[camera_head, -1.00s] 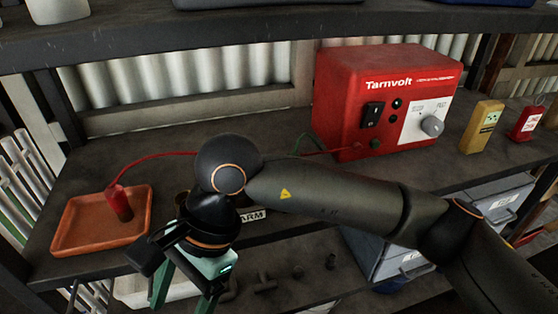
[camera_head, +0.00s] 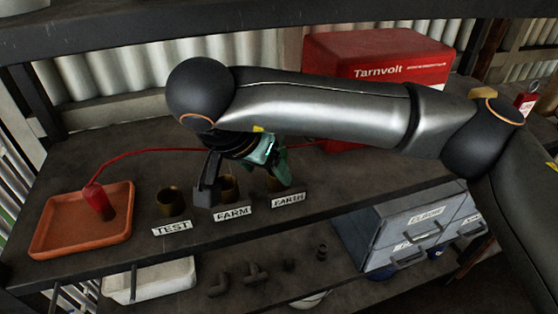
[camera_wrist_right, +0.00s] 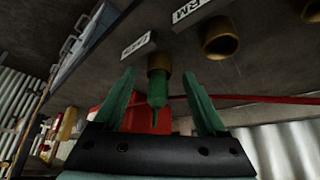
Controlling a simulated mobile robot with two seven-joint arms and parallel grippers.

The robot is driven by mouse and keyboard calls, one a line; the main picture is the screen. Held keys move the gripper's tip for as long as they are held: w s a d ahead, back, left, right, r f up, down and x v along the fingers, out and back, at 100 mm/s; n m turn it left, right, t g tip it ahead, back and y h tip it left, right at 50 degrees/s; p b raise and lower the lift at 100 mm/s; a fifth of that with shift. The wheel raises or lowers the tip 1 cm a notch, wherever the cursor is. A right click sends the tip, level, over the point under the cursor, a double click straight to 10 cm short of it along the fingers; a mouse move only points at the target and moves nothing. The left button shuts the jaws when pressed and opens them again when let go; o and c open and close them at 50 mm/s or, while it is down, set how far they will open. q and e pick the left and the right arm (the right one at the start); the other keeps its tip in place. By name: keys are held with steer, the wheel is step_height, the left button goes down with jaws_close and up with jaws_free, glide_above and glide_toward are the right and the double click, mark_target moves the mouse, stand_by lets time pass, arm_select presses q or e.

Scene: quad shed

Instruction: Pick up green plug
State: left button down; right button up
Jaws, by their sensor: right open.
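The green plug (camera_wrist_right: 158,92) shows in the right wrist view, standing in a brass cup (camera_wrist_right: 159,65) beside the EARTH label. In the head view my right gripper hides the plug, and only part of the EARTH cup shows. My right gripper (camera_head: 280,170) is at this cup with its green fingers pointing away from the head camera. In the right wrist view the fingers of the gripper (camera_wrist_right: 159,80) are apart, one on either side of the plug, with gaps between. My left gripper is not in view.
Brass cups stand behind the TEST (camera_head: 172,228) and FARM (camera_head: 233,213) labels. A red plug (camera_head: 99,203) with a red cable rests in an orange tray (camera_head: 47,243) at left. The red Tarnvolt box (camera_head: 400,60) stands behind my right arm. Grey drawers (camera_head: 405,215) are below right.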

steer(key=w, duration=0.1)
steer(key=w+d, duration=0.1)
steer(key=w, duration=0.1)
steer(key=w+d, duration=0.1)
steer(key=shift+w+d+f, duration=0.15)
steer(key=shift+w+f, duration=0.1)
steer(key=shift+f, duration=0.05)
steer(key=shift+w+f, duration=0.15)
steer(key=shift+f, duration=0.1)
jaws_close()
